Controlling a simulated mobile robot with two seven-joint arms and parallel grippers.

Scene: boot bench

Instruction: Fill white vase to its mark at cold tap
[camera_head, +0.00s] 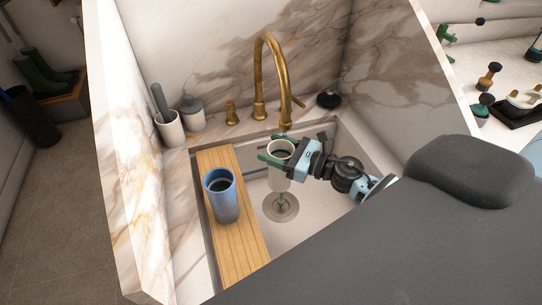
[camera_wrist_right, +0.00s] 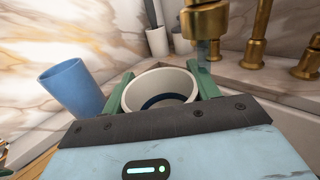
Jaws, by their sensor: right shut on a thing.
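The white vase (camera_head: 279,170) is upright over the sink, and my right gripper (camera_head: 281,154) is shut around its upper part. In the right wrist view its open mouth (camera_wrist_right: 160,88) sits between the green fingers, with a dark blue band inside; I cannot tell whether that is the mark or water. The brass tap (camera_head: 258,75) arches over the sink. Its spout (camera_wrist_right: 205,20) hangs close above the vase, toward the right side of the mouth in the wrist view. A faint bluish strip below the spout may be water. My left gripper is not in view.
A blue cup (camera_head: 222,200) stands on the wooden board (camera_head: 245,240) across the sink's left side. The drain (camera_head: 281,207) lies below the vase. Grey-white containers (camera_head: 170,130) stand behind left, a red-brass knob (camera_head: 231,113) left of the tap. Marble walls enclose the sink.

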